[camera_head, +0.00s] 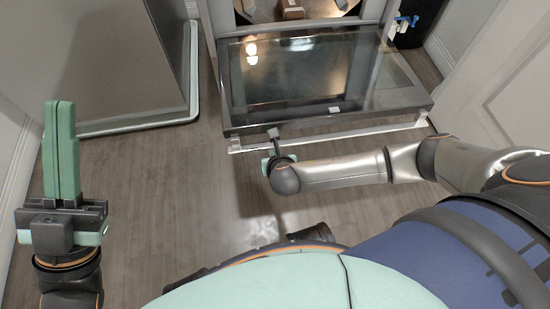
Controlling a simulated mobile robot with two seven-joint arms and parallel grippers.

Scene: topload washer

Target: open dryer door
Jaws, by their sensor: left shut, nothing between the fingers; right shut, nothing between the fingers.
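The dryer door (310,75) is a dark glass panel in a grey frame, in the middle top of the head view. It appears swung down, with an opening behind it. A long pale handle bar (350,134) runs along its front edge. My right gripper (273,134) is at this front edge, near the left part of the bar. It is shut and seen end-on, mostly hidden by its own wrist; I cannot tell whether it touches the bar or door. My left gripper (61,150) is shut and empty at the far left, pointing up, well away from the door.
A grey appliance or cabinet (120,60) with a pale base stands to the left of the door. A white panelled door or wall (505,90) is at the right. A brown object (291,9) shows in the opening behind the door. Wooden floor (170,190) is clear between my arms.

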